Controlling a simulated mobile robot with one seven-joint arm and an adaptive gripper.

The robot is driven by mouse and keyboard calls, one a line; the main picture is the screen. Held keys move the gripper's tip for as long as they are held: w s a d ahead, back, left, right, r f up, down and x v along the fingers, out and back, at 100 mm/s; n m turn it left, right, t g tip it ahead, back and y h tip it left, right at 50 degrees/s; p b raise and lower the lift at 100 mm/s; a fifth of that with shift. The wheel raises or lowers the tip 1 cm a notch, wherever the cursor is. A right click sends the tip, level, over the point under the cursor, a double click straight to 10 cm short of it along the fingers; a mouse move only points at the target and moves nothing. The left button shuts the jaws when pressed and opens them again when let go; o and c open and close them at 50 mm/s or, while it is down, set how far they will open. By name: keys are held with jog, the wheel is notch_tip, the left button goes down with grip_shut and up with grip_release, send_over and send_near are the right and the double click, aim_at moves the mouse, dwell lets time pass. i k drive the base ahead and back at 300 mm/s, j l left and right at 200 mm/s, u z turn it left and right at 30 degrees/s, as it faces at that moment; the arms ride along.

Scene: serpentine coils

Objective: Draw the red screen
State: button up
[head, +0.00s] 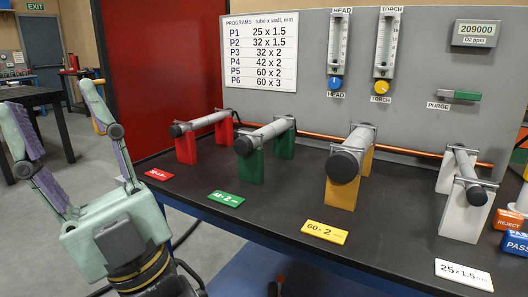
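The red screen (165,75) is a tall dark red panel at the left end of the bench, beside the grey back panel. Its top runs out of the picture. My gripper (50,98) is at the left, pale green with purple pads, its two fingers spread wide and pointing up. Nothing shows between the fingers. A small yellow piece (98,125) shows behind that finger, mostly hidden.
The dark bench (290,195) carries several tubes on red, green, yellow and white supports, with labels in front. The grey panel (410,120) holds a program chart, two flow meters and a purge switch. Open grey floor (75,170) lies at the left, with another bench behind.

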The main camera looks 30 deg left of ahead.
aim_at(160, 60)
jog(key=u, duration=1.75)
jog(key=i+u, duration=0.3)
jog(key=i+l+u, duration=0.1)
jog(key=u, duration=0.2)
jog(key=i, duration=0.1)
